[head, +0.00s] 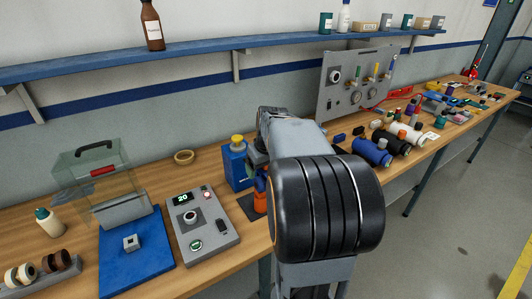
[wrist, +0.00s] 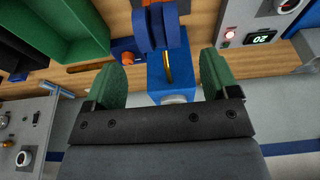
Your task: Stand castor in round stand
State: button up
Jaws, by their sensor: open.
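My gripper (wrist: 163,80) is open, with two green finger pads wide apart in the wrist view. A blue box (wrist: 182,72) with a brass-coloured upright part in front shows between the pads, apart from them as far as I can tell. A blue rounded piece (wrist: 155,28) lies just above it in the picture. I cannot tell for sure which thing is the castor or round stand.
Cream and brown wheels (head: 30,270) sit on a grey rack. A grey panel (head: 332,100) and spools (head: 370,150) stand right. A green bin (wrist: 75,35) is near my gripper.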

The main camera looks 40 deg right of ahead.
jog(key=v, duration=0.8)
dwell(0.4)
jog(key=s+a+f, duration=0.3)
jog(key=a, duration=0.3)
jog(key=s+a+f+n+t, duration=0.1)
jog(key=s+a+f, duration=0.1)
jog(key=a, duration=0.5)
jog(key=s+a+f, duration=0.3)
jog(key=a+f, duration=0.2)
jog(key=a, duration=0.2)
jog(key=shift+s+n, duration=0.3)
dwell(1.0)
